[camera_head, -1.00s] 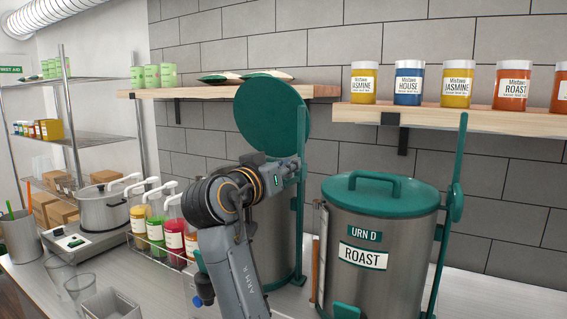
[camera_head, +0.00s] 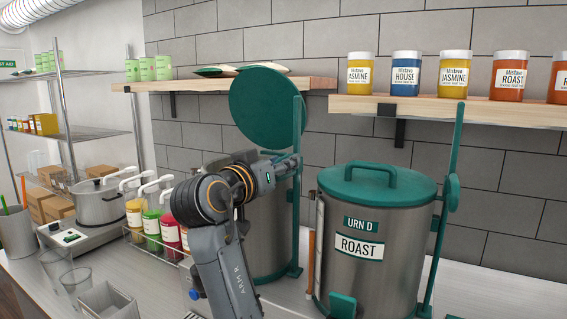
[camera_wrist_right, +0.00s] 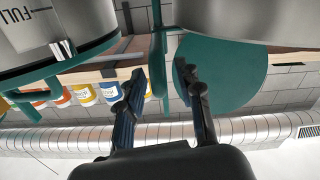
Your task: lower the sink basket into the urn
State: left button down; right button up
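An open steel urn (camera_head: 270,235) stands left of centre in the head view, with its round green lid (camera_head: 270,105) raised against the wall. My right arm hides much of its front and rim. My right gripper (camera_head: 292,162) is at the green upright post (camera_head: 299,215) on the right of this urn. In the right wrist view, my right gripper (camera_wrist_right: 160,72) has its fingers apart, with a green post (camera_wrist_right: 158,45) seen between them and the lid (camera_wrist_right: 225,75) behind one finger; contact cannot be told. No sink basket is visible. My left gripper is out of view.
A closed urn marked URN D ROAST (camera_head: 376,260) stands close on the right. Sauce pump bottles (camera_head: 152,222) in a rack, a pot (camera_head: 97,205) and clear cups (camera_head: 75,280) crowd the left. Wall shelves (camera_head: 440,110) hold labelled jars above.

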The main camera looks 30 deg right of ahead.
jog(key=v, duration=0.6)
jog(key=shift+f, duration=0.1)
